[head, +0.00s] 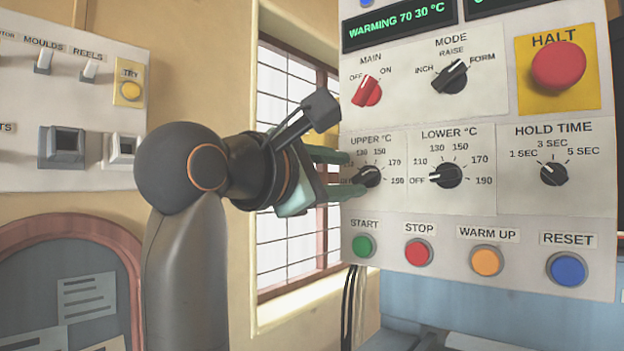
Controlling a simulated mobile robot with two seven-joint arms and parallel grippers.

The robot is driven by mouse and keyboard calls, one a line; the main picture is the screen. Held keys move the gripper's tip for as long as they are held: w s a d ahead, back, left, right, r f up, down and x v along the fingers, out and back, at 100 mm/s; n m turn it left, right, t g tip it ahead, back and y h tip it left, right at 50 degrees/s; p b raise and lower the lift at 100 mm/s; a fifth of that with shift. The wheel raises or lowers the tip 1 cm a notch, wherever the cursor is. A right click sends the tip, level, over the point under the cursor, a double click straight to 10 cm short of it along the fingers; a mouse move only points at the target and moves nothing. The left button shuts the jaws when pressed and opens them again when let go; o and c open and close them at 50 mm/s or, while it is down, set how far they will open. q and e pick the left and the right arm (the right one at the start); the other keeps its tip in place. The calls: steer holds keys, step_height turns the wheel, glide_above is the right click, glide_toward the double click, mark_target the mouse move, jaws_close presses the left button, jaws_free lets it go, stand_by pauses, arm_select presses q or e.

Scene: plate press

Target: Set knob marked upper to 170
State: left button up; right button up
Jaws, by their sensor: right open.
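The UPPER °C knob (370,175) is a black dial on the white control panel, with marks from OFF through 130, 150 and 170 to 190. Its pointer seems to face left toward OFF, but the gripper partly covers that side. My right gripper (355,175) comes in from the left. Its greenish fingers are open, one above and one below the knob's left side. I cannot tell whether they touch it. My left gripper is not in view.
The LOWER °C knob (446,175) sits close on the right, pointing to OFF. The red MAIN switch (367,91) and MODE knob (450,77) are above. The START button (363,245) is below. The red HALT button (558,65) is upper right.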

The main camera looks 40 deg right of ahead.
steer(key=v, duration=0.8)
steer(key=shift+a+b, duration=0.25)
steer(key=shift+b, duration=0.1)
steer(key=shift+d, duration=0.15)
